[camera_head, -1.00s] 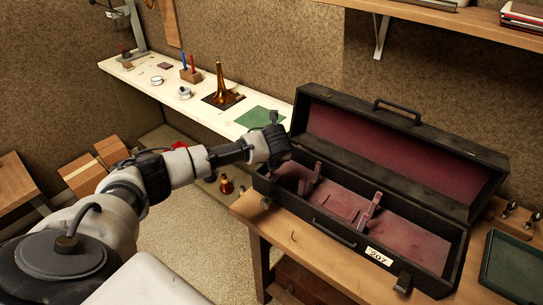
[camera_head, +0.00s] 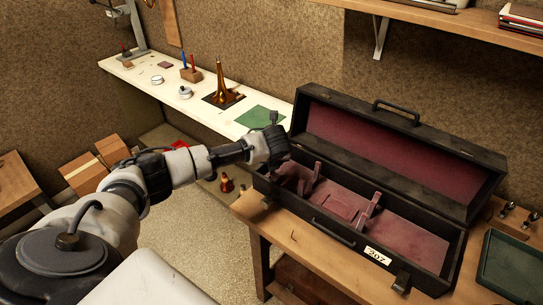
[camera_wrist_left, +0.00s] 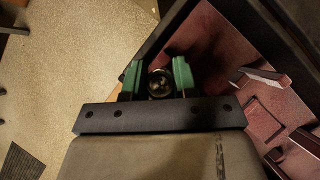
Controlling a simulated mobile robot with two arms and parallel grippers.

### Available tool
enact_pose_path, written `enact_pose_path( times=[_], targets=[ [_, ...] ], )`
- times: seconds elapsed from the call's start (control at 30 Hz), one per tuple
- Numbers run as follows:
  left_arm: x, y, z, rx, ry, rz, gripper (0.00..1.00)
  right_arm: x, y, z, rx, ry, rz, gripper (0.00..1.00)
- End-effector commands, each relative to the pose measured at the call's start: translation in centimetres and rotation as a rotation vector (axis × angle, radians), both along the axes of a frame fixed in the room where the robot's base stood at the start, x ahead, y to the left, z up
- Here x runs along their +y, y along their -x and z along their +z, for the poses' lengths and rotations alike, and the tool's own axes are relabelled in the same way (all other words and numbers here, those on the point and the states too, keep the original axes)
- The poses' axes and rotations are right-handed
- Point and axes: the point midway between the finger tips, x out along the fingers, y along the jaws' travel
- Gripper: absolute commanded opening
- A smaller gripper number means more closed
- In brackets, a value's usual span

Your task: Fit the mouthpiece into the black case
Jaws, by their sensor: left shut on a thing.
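The black case (camera_head: 335,232) stands open on the wooden bench, with its lid (camera_head: 400,150) raised at the back and a dusty red lining with dividers inside. My left gripper (camera_head: 282,168) is over the left end of the case. In the left wrist view my left gripper (camera_wrist_left: 157,80) has its green fingertips shut on the mouthpiece (camera_wrist_left: 160,84), which shows end-on as a dark, round, shiny rim. The mouthpiece is hidden in the head view. I cannot tell whether it touches the lining. My right gripper is not in view.
A divider (camera_head: 368,210) stands up inside the case. A green tray (camera_head: 510,268) lies right of the case. A white shelf (camera_head: 150,78) behind holds a brass bell piece (camera_head: 220,85) and a green mat (camera_head: 258,118). Cardboard boxes (camera_head: 85,178) stand on the left.

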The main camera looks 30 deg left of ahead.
Motion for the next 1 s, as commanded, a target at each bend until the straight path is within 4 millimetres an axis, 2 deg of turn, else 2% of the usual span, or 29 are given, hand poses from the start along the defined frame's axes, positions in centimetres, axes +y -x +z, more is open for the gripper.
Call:
enact_pose_path(
  times=[1.0],
  targets=[
    [0.0,0.0,0.0,0.000,0.000,0.000,0.07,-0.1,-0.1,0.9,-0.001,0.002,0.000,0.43]
  ],
)
